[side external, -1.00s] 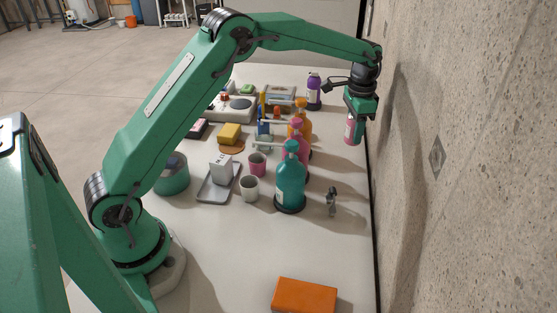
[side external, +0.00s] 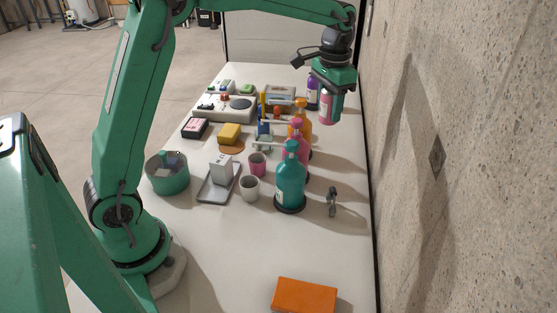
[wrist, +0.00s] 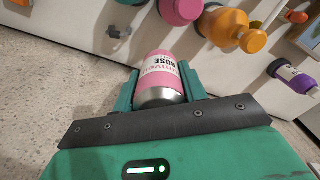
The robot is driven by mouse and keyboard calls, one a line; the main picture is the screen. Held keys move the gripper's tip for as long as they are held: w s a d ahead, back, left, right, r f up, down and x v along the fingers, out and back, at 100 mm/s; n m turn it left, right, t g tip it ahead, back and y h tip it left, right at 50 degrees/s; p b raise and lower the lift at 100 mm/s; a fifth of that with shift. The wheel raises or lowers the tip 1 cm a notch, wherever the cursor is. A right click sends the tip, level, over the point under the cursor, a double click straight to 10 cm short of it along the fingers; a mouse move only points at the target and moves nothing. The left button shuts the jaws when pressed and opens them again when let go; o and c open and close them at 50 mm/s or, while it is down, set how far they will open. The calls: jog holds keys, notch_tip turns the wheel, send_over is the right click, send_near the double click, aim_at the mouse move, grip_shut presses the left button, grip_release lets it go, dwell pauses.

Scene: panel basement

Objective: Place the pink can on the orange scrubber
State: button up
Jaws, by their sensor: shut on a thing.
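My gripper (side external: 330,100) is shut on the pink can (side external: 327,110) and holds it above the far right part of the table, near the wall. In the wrist view the pink can (wrist: 159,72) has a white label and a silver end, and it sits between the two green fingers of my gripper (wrist: 160,84). The orange scrubber (side external: 304,297) is a flat rectangular block at the near edge of the side view, partly cut off by the frame. It lies on the table with nothing on it, well apart from my gripper.
A teal bottle (side external: 290,180), a pink bottle (side external: 295,145) and an orange bottle (side external: 301,122) stand in a row between can and scrubber. A purple bottle (side external: 312,92) stands behind the can. The wall (side external: 450,160) borders the right. Table around the scrubber is clear.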

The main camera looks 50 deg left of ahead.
jog(key=s+d+r, duration=0.1)
jog(key=s+d, duration=0.3)
jog(key=s, duration=0.1)
jog(key=m, duration=2)
send_over(305, 297)
notch_tip(305, 297, down, 10)
jog(key=r, duration=0.1)
jog(key=shift+f, duration=0.3)
jog(key=shift+f, duration=0.1)
jog(key=shift+f, duration=3.9)
jog(key=shift+f, duration=0.1)
jog(key=o, duration=1)
